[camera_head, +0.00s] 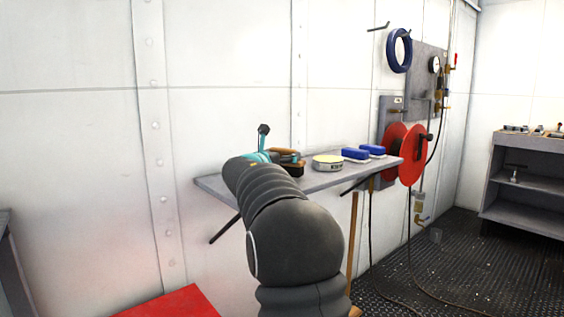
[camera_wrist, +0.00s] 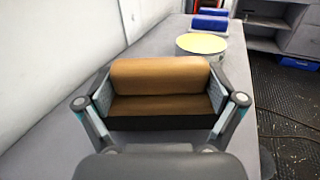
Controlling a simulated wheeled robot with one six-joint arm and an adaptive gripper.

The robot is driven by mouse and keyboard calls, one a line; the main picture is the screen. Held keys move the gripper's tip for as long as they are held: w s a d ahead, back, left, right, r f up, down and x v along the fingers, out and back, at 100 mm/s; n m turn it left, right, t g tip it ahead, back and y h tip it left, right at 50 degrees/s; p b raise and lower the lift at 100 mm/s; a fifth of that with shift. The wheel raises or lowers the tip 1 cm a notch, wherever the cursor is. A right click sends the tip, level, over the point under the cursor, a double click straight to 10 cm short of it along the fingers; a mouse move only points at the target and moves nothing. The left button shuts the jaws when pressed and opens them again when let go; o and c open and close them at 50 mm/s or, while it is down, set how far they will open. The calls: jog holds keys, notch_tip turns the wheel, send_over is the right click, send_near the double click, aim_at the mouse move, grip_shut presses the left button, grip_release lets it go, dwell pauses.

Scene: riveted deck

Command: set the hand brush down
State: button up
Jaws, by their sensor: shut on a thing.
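The hand brush (camera_wrist: 160,88) has a brown wooden back and dark bristles below. It sits between the two fingers of my gripper (camera_wrist: 160,104), which is shut on it from both sides. In the head view the brush (camera_head: 290,158) shows at the end of my arm, over the left part of the grey wall shelf (camera_head: 322,182). The shelf top (camera_wrist: 75,125) lies below the brush in the wrist view. I cannot tell whether the bristles touch the shelf. My arm hides part of the gripper in the head view.
A round tin with a pale yellow top (camera_head: 327,162) stands on the shelf right of the brush. Two blue-and-white blocks (camera_head: 355,155) lie further right. A red hose reel (camera_head: 403,153) is beyond the shelf's right end. The white wall runs along the shelf's back.

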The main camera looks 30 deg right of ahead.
jog(key=shift+f, duration=0.55)
jog(key=shift+f, duration=0.2)
jog(key=o, duration=0.9)
jog(key=shift+r, duration=0.15)
jog(key=shift+s+a, duration=0.15)
jog(key=shift+a, duration=0.05)
jog(key=b+v, duration=0.1)
jog(key=v, duration=1)
jog(key=shift+s+a, duration=0.15)
jog(key=shift+a, duration=0.15)
